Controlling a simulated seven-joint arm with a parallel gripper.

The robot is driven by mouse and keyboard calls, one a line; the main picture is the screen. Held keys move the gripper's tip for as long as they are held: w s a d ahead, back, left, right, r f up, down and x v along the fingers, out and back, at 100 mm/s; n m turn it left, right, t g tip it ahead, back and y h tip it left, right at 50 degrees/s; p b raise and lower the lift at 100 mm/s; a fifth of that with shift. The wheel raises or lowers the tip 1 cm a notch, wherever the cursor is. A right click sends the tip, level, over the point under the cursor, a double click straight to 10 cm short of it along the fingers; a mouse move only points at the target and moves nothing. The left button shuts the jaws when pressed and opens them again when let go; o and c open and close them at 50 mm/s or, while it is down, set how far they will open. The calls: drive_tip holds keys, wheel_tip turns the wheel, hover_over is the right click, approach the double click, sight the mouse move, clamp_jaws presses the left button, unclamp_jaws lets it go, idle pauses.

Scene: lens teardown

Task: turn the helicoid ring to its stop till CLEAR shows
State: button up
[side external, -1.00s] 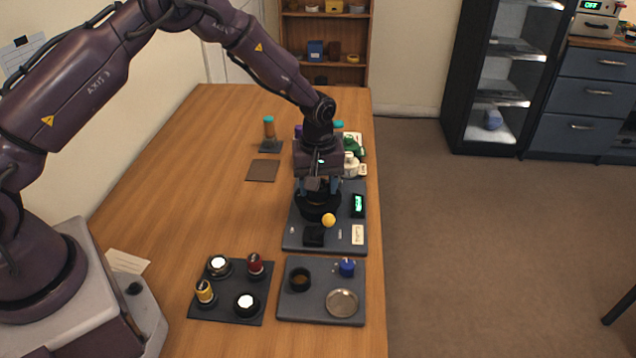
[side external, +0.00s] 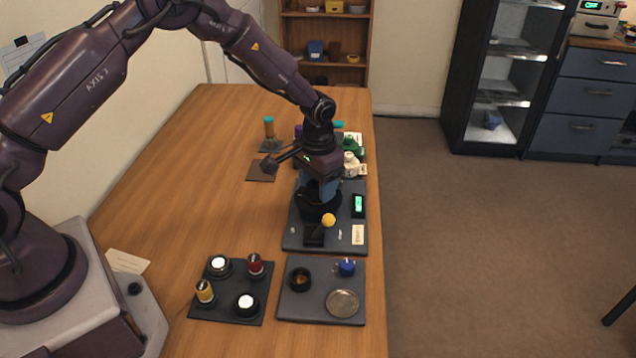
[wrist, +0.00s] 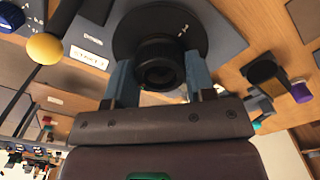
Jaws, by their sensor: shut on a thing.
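The black lens with its ribbed helicoid ring (wrist: 158,62) stands in a round dark holder on a grey fixture plate (side external: 293,239). My gripper (side external: 320,196) points down over it. In the wrist view my gripper (wrist: 159,80) has its two blue-grey fingers on opposite sides of the ring, shut on it. In the side view the fingers and wrist hide much of the ring. A small display (side external: 358,204) with a lit green screen stands at the plate's right; its word is too small to read.
A yellow ball knob (side external: 329,220) stands close in front of the lens. A tray with a dish (side external: 342,303) and a tray of several capped parts (side external: 247,304) lie nearer. Green and white items (side external: 352,155) stand behind my gripper. The table's left middle is clear.

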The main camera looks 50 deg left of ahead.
drive_tip(key=m, duration=0.3)
drive_tip(key=shift+m, duration=2.2)
drive_tip(key=o, duration=0.9)
drive_tip(key=shift+o, duration=0.2)
wheel_tip(320, 180, up, 13)
